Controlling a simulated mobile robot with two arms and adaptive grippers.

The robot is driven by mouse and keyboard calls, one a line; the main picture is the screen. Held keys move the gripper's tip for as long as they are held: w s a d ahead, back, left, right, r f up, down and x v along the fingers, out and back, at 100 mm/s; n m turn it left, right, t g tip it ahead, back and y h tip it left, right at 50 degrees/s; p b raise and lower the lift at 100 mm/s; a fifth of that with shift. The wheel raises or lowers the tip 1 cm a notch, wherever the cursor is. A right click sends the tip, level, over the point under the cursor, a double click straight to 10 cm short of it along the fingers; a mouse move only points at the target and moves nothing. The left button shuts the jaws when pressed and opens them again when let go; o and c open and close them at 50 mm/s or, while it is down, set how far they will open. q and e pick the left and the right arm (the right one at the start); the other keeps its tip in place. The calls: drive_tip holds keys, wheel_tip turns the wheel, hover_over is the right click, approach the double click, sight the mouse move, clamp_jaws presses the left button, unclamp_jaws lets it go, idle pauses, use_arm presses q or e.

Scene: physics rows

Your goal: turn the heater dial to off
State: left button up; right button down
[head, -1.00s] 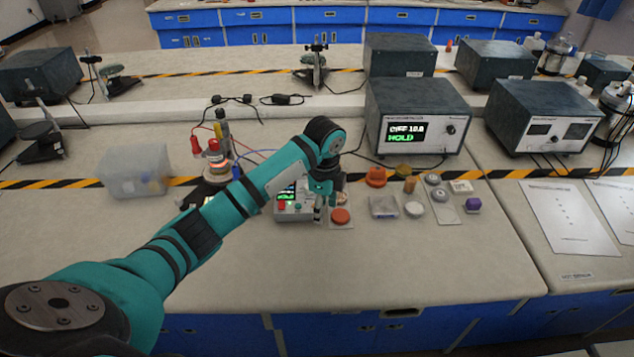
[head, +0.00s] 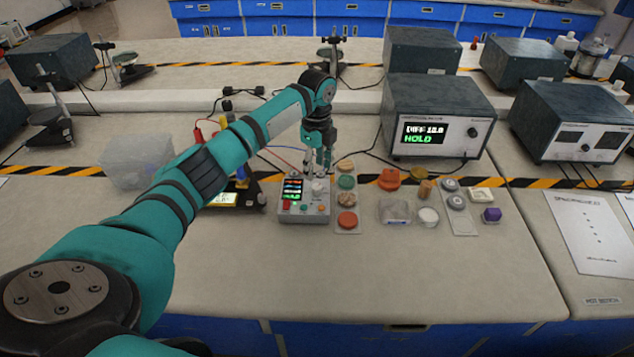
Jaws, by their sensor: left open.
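The heater unit seems to be a small grey control box (head: 316,213) on the near bench, with a small lit dark screen (head: 292,189) and coloured buttons on its face. A pale round dial (head: 319,187) sits on it, right of the screen. My left gripper (head: 322,172) points down just above and behind the dial, at the box's back edge. Its fingers are apart and hold nothing. They look clear of the dial, but the small gap is hard to judge. The dial's marking is too small to read. My right gripper is not in view.
A strip of round coloured pieces (head: 347,200) lies close to the right of the box. A scale-like device (head: 228,201) with wires is to the left, partly behind my arm. A large instrument (head: 440,118) reading HOLD stands behind right. The bench front is clear.

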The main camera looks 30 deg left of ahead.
sight(317, 186)
use_arm(q)
wheel_tip(317, 186, down, 7)
drive_tip(key=shift+r, duration=0.1)
idle(0.3)
drive_tip(key=shift+p, duration=0.3)
clamp_jaws()
